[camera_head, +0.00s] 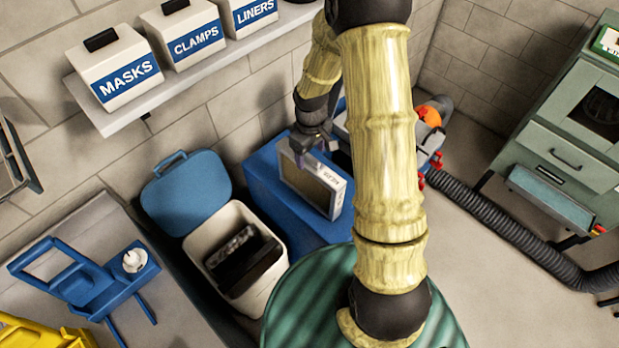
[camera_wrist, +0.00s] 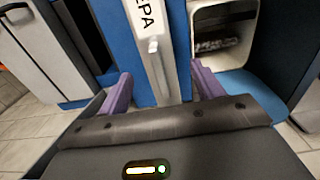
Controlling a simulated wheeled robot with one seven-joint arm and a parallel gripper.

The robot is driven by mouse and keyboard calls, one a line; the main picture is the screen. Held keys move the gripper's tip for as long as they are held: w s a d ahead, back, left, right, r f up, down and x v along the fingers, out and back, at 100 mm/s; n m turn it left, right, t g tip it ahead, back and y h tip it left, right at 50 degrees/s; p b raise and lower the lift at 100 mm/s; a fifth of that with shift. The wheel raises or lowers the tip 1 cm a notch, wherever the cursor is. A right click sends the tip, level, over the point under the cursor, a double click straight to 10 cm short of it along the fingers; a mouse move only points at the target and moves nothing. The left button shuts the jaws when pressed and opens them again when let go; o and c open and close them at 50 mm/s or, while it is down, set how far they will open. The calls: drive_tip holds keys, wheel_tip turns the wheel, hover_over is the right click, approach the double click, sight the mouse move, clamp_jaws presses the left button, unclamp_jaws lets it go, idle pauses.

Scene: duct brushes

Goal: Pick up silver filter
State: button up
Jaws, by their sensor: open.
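The silver filter (camera_head: 312,186) is a framed panel with a tan face and a label on its edge. It stands upright on a blue cabinet (camera_head: 266,187). In the wrist view the filter's narrow edge (camera_wrist: 157,50), lettered "EPA", lies between the purple fingers of my gripper (camera_wrist: 158,92). The gripper (camera_head: 308,150) is open, at the filter's upper edge in the head view. I cannot tell whether a finger touches the filter. My arm hides part of the area right of the filter.
A white bin (camera_head: 222,231) with a blue lid holds dark items, left of the cabinet. A wall shelf (camera_head: 160,105) carries boxes labelled masks, clamps and liners. A green drum (camera_head: 310,300) stands in front. A black hose (camera_head: 490,215) runs right, near a green cabinet (camera_head: 570,135).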

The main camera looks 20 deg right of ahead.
sight(309, 162)
drive_tip(key=shift+f, duration=0.15)
drive_tip(key=shift+w+a+f+p, duration=0.15)
drive_tip(key=shift+f+p, duration=0.5)
drive_tip(key=shift+f, duration=0.6)
drive_tip(key=shift+w+d+f+p, duration=0.15)
drive_tip(key=shift+f+p, duration=0.5)
drive_tip(key=shift+f, duration=0.6)
drive_tip(key=shift+a, duration=0.1)
drive_tip(key=shift+c, duration=0.5)
clamp_jaws()
